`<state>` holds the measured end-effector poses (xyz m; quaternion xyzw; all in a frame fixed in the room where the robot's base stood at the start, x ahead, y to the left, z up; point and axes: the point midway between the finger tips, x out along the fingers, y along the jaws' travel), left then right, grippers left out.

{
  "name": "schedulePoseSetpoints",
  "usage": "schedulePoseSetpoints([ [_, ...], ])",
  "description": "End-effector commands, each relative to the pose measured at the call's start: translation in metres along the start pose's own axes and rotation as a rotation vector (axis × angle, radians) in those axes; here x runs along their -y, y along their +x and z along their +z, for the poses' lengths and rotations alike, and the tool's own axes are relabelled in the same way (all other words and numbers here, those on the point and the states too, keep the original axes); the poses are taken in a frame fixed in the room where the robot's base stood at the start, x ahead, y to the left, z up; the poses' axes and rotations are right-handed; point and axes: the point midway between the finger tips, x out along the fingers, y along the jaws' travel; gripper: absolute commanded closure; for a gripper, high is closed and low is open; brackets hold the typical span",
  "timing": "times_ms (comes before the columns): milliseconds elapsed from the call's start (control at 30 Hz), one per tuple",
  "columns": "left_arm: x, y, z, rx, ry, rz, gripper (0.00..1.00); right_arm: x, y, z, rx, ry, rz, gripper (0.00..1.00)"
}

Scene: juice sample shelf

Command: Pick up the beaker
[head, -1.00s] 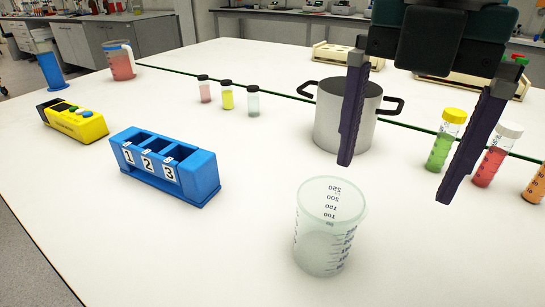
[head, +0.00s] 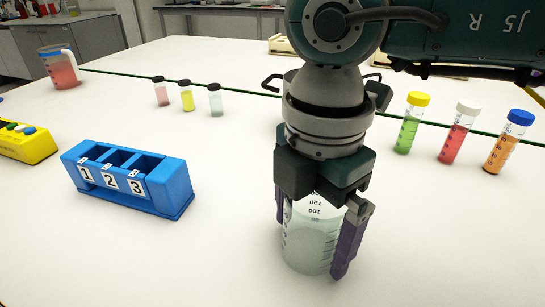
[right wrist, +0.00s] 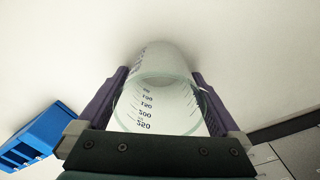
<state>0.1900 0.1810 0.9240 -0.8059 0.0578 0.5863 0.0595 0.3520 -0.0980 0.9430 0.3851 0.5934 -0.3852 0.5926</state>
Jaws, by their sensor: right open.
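The beaker (head: 308,240) is clear with dark graduation marks and stands upright on the white table. My right gripper (head: 312,240) points down over it, with one purple finger on each side. Its upper part is partly hidden by the gripper. In the right wrist view the beaker (right wrist: 160,95) lies between the two fingers (right wrist: 162,100), its rim close to the palm. The gripper is open; whether a finger touches the wall I cannot tell. My left gripper is not in view.
A blue numbered rack (head: 130,182) stands to the left, with a yellow device (head: 28,143) beyond it. Small capped vials (head: 186,96) stand behind. A pot (head: 290,78) is mostly hidden behind my arm. Capped tubes (head: 456,135) stand at right. The front left table is clear.

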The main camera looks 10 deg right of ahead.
Motion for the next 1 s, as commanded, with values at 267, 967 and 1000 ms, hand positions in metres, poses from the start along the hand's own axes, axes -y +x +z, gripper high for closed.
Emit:
schedulePoseSetpoints([
  [267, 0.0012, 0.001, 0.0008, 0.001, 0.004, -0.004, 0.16, -0.0001, 0.0105, 0.0001, 0.001, -0.001, 0.001, 0.0],
  [967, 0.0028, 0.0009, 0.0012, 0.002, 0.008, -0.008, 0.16, -0.0002, 0.0099, 0.0003, 0.001, 0.0, 0.001, 0.72],
  [1000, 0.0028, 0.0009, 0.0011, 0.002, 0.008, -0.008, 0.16, -0.0004, 0.0097, 0.0003, 0.001, 0.0, 0.001, 0.75],
])
